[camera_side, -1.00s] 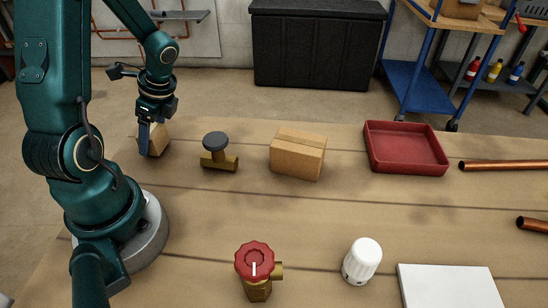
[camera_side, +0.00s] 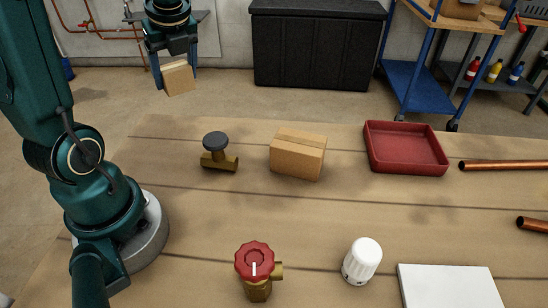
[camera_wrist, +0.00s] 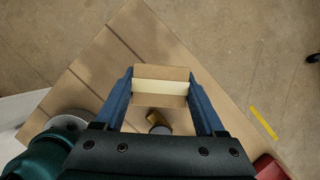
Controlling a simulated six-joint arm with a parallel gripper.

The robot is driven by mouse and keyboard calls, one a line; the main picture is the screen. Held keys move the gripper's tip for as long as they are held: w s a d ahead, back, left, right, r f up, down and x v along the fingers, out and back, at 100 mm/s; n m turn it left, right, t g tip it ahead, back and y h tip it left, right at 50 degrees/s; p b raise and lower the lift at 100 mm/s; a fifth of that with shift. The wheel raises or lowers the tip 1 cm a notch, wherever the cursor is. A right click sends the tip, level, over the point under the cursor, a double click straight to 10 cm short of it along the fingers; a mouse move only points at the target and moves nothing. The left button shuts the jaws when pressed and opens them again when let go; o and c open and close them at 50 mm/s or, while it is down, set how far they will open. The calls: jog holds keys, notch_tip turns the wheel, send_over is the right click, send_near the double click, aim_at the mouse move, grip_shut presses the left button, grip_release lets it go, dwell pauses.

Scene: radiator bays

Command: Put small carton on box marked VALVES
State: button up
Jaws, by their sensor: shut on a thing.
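The small carton (camera_side: 180,79) is a light brown box held up in the air at the upper left of the side view. My gripper (camera_side: 176,75) is shut on it, with one blue finger on each side. The small carton also shows between the fingers in the wrist view (camera_wrist: 160,85), with a pale strip across it. A larger brown cardboard box (camera_side: 297,156) stands on the table near the middle of the side view. I can read no VALVES marking on it. My gripper is above and to the left of that box, well apart from it.
A brass valve with a dark knob (camera_side: 217,158) stands left of the larger box. A red tray (camera_side: 428,169) lies to its right. A red-knobbed valve (camera_side: 256,280), a white cap (camera_side: 362,261), a white slab (camera_side: 450,287) and copper pipes (camera_side: 505,165) are around.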

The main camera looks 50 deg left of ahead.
jog(key=w+d+r+m+t, duration=0.2)
jog(key=w+d+r+m, duration=0.1)
jog(key=w+d+m, duration=0.25)
jog(key=m+h, duration=0.1)
jog(key=m, duration=0.2)
send_over(299, 136)
jog(key=s, duration=0.1)
jog(key=shift+t, duration=0.4)
jog(key=f, duration=0.5)
jog(key=shift+d+f, duration=0.1)
jog(key=shift+d, duration=0.3)
jog(key=shift+d+f, duration=0.15)
jog(key=shift+f, duration=1.95)
jog(key=o, duration=1.4)
jog(key=shift+f, duration=0.15)
